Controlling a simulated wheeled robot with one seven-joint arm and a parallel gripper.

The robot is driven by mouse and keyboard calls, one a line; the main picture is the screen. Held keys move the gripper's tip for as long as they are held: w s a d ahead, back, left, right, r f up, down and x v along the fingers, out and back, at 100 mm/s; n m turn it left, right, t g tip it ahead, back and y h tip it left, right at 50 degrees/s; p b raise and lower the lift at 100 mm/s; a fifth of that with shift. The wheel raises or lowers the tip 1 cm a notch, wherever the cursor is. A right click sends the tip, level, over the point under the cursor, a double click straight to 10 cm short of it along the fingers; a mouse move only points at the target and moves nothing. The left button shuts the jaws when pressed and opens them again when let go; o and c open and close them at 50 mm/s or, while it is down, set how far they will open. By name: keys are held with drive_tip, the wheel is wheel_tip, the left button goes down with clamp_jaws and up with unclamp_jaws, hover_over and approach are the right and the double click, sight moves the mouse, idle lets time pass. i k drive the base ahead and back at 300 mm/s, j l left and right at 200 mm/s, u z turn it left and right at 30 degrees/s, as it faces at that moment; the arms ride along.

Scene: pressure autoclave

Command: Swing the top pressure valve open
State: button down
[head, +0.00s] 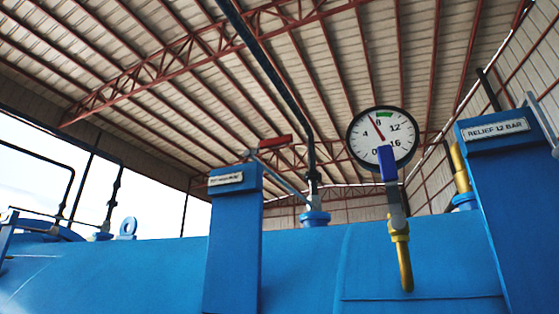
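A lever with a red grip (275,142) and a grey bar stands by the dark vertical pipe above a blue flange (314,218) on top of the vessel. A second valve with an upright blue handle (387,164) sits on a brass fitting (401,262) in front of the gauge. The left blue post (233,245) has a label plate (226,180) too small to read surely, so I cannot tell for certain which valve is the top pressure valve. My gripper is not in view.
The blue vessel (150,275) fills the bottom. A round pressure gauge (383,138) reads a little below 8. The right blue post (510,210) is marked "RELIEF 12 BAR", with a brass fitting (460,168) behind it and a grey bar (543,122) at the edge.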

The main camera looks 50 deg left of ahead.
sight(282, 141)
drive_tip(key=u, duration=1.7)
drive_tip(key=j+z, duration=0.1)
drive_tip(key=i+j, duration=0.05)
drive_tip(key=j, duration=0.05)
